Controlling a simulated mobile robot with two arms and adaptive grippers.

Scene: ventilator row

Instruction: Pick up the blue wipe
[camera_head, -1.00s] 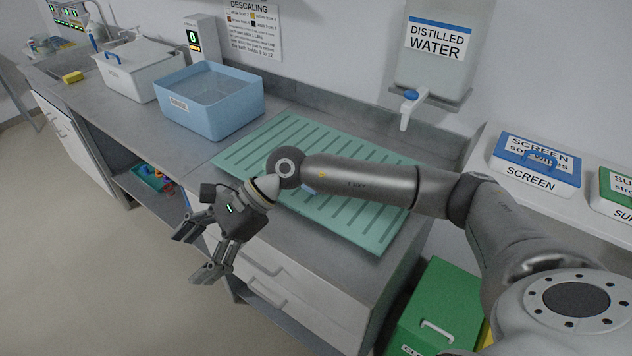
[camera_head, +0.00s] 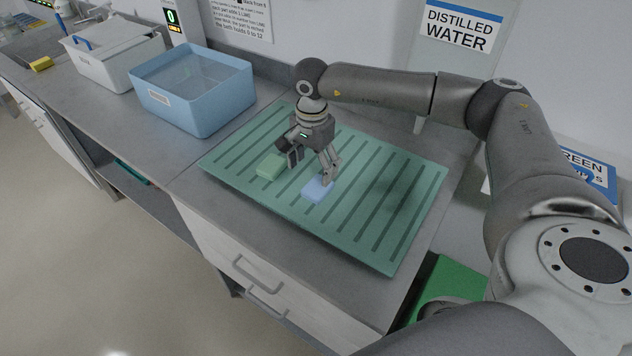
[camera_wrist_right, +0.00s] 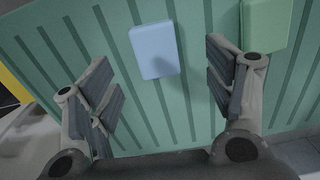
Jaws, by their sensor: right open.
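The blue wipe (camera_head: 318,188) lies flat on the green ribbed mat (camera_head: 400,200). In the right wrist view the blue wipe (camera_wrist_right: 155,50) shows between and beyond the open fingers. My right gripper (camera_head: 311,170) is open and points down above the mat. One finger is close to the blue wipe in the head view; whether it touches cannot be told. In the right wrist view my right gripper (camera_wrist_right: 165,90) is empty. A green wipe (camera_head: 273,165) lies to the left of the blue one, beside the other finger. My left gripper is not in view.
A blue basin (camera_head: 195,95) stands left of the mat, with a white lidded box (camera_head: 115,60) beyond it. A distilled water container (camera_head: 460,30) hangs on the wall behind. A green bin (camera_head: 445,285) is below the right end.

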